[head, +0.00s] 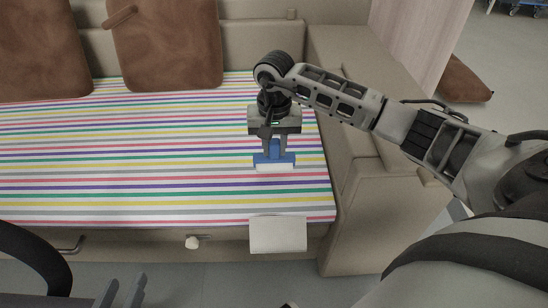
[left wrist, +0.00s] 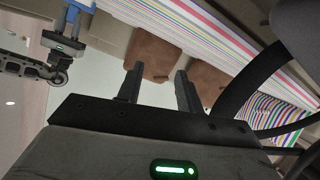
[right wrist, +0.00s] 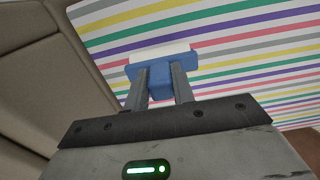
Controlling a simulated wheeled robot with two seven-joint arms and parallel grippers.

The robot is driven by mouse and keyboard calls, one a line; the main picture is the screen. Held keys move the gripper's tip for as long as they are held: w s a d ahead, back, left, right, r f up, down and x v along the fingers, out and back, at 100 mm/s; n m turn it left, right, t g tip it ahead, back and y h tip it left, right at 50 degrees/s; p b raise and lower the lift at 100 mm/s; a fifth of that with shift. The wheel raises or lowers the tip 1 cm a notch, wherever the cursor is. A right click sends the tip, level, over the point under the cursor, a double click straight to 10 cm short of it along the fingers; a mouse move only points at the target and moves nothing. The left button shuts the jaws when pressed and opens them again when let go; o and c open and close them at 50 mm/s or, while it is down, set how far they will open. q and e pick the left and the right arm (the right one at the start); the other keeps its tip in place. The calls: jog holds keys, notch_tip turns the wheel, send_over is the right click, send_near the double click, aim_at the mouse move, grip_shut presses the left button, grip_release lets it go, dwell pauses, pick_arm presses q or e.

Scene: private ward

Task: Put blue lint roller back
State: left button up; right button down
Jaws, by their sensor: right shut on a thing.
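The blue lint roller (head: 274,160) has a blue body and a white roller strip along its lower edge. My right gripper (head: 272,146) points down over the right part of the striped sofa cover (head: 150,190) and is shut on the roller's blue body. In the right wrist view the lint roller (right wrist: 160,78) sits between the fingers, its white strip facing away from me. Whether it touches the cover I cannot tell. My left gripper (head: 122,292) is low at the front left, off the sofa. In the left wrist view its fingers (left wrist: 156,88) are apart with nothing between them.
A pale flat panel or box (head: 278,234) is at the sofa's front edge, below the roller. Brown cushions (head: 165,45) lean on the backrest. The beige armrest (head: 365,170) bounds the right. The cover's middle is clear.

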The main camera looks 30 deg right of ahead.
aim_at(274, 155)
jog(key=shift+w+d+f, duration=0.2)
jog(key=shift+w+f, duration=0.15)
jog(key=shift+f, duration=0.15)
notch_tip(274, 155, down, 3)
jog(key=shift+r+b, duration=0.15)
jog(key=shift+b, duration=0.55)
jog(key=shift+f, duration=0.3)
pick_arm(q)
jog(key=shift+s+d+r+t+h, duration=0.1)
jog(key=shift+d+r+t+h, duration=0.2)
jog(key=shift+r, duration=0.1)
pick_arm(e)
jog(key=c, duration=1.2)
grip_release()
jog(key=shift+r, duration=0.1)
jog(key=shift+o, duration=0.2)
